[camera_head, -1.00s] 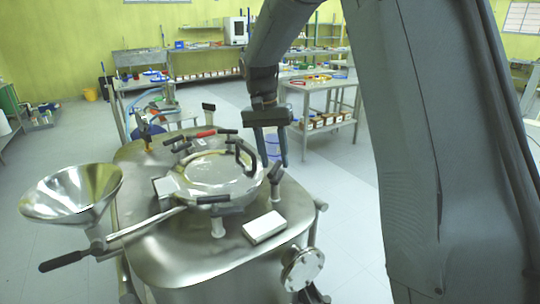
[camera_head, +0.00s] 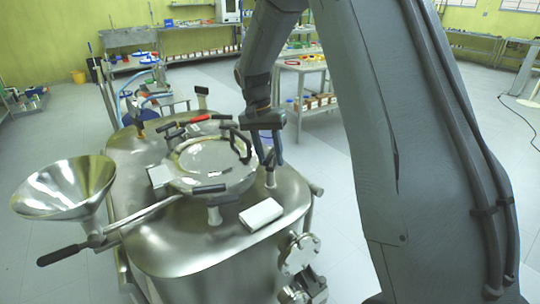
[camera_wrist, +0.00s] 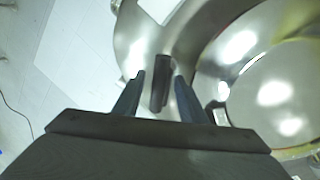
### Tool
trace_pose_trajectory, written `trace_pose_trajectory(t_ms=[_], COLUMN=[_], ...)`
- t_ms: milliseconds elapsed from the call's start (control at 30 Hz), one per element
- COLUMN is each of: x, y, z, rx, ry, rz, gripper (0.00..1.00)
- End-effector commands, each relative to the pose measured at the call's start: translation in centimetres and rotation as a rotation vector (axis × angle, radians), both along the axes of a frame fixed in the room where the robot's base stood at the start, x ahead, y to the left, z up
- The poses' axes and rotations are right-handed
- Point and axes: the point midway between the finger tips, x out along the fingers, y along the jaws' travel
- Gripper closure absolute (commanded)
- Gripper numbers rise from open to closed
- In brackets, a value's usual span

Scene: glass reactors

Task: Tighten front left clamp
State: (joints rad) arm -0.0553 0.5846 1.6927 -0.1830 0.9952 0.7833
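The steel reactor has a round glass lid (camera_head: 212,165) with several black-handled clamps around its rim. One clamp handle sits on a short post (camera_head: 270,180) at the lid's right side, and another black handle (camera_head: 210,189) sits at the lid's near edge. My gripper (camera_head: 270,160) is at the right-side handle. In the wrist view, my gripper (camera_wrist: 159,76) is open, with one dark finger on each side of a black handle (camera_wrist: 160,84). Gaps show on both sides of the handle. I cannot tell which clamp the task calls front left.
A steel funnel (camera_head: 65,190) and a long black-ended lever (camera_head: 62,255) stick out at the left. A white block (camera_head: 261,214) lies on the vessel top near the front. A red-and-black handle (camera_head: 199,119) is at the lid's back. Shelves and tables stand farther back.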

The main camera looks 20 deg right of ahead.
Motion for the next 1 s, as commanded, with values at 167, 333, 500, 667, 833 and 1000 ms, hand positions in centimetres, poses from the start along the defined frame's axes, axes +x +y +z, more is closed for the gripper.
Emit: trace_pose_trajectory(t_ms=[167,333,500,667,833,1000], x=[0.0,-0.03,-0.04,-0.06,-0.07,-0.11], y=[0.02,-0.02,-0.02,-0.03,-0.02,0.03], z=[0.01,0.02,0.02,0.03,0.08,0.12], rx=[0.0,-0.001,0.0,-0.001,-0.001,-0.001], ry=[0.0,0.001,0.002,0.002,0.002,0.003], rz=[0.001,0.001,0.001,0.014,0.068,0.178], gripper=[0.69,0.98,1.0,1.0,1.0,1.0])
